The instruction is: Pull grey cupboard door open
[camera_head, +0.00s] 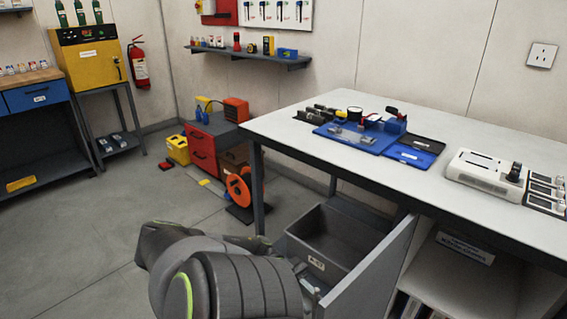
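The grey cupboard door (372,272) stands swung out from under the white-topped workbench, seen nearly edge-on. Beside it the cupboard interior (470,268) is exposed, with a labelled box on a shelf and binders at the bottom. My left arm reaches in from the bottom, its dark links filling the lower middle. My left gripper (307,284) is at the outer face of the door near its free edge. It is mostly hidden behind my arm, so its fingers and any grip on a handle are not clear. My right gripper is not in view.
A grey open bin (328,250) with a label sits under the bench, left of the door. The workbench (300,125) carries a blue tray, tools and a white device. A red drawer cabinet (208,145) and an orange reel (238,187) stand behind. The floor at left is clear.

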